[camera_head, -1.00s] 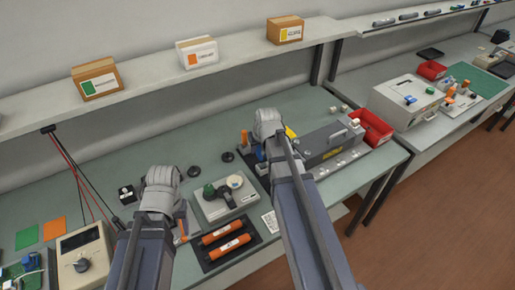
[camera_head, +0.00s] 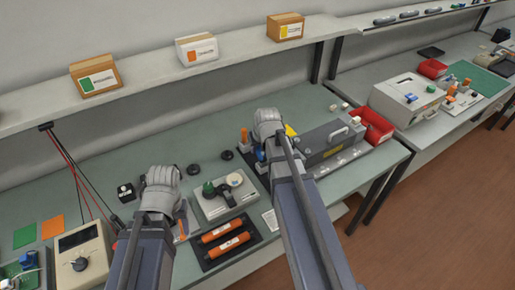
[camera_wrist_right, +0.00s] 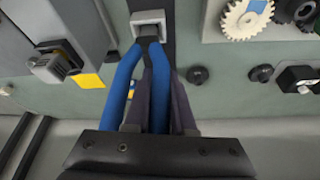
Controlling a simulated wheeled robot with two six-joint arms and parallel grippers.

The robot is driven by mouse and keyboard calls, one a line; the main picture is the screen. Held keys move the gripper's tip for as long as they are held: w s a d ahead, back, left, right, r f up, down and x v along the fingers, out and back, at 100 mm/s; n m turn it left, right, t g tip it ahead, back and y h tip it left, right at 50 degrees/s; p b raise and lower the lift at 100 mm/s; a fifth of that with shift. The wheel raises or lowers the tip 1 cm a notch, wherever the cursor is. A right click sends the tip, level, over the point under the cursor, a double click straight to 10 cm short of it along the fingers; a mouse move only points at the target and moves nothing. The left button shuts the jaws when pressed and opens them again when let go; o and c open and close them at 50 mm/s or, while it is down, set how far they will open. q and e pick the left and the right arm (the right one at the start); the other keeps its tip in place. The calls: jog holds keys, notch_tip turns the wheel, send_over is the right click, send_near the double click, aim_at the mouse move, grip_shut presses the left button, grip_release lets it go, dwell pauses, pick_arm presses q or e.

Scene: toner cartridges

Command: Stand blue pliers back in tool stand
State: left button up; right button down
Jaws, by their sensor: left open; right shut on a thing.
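The blue pliers (camera_wrist_right: 124,88) are in my right gripper (camera_wrist_right: 158,125), between its dark fingers in the right wrist view. Their head meets a square grey collar of the tool stand (camera_wrist_right: 149,19); how deep it sits in the opening I cannot tell. In the head view a bit of blue from the pliers (camera_head: 260,154) shows beside my right gripper, which is mostly hidden by its own wrist. An orange-handled tool (camera_head: 244,137) stands just left of it. My left gripper (camera_head: 181,224) is open above the bench's near side, mostly hidden by its arm.
A grey machine (camera_head: 326,143) and a red bin (camera_head: 373,126) are close on the right. A fixture with a green knob (camera_head: 209,189) and a dark tray of orange cartridges (camera_head: 211,257) lie between my arms. A meter (camera_head: 82,262) is at left.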

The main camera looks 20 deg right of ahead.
jog(key=shift+f+b, duration=0.7)
jog(key=shift+f, duration=0.05)
dwell(0.3)
jog(key=c, duration=0.7)
grip_release()
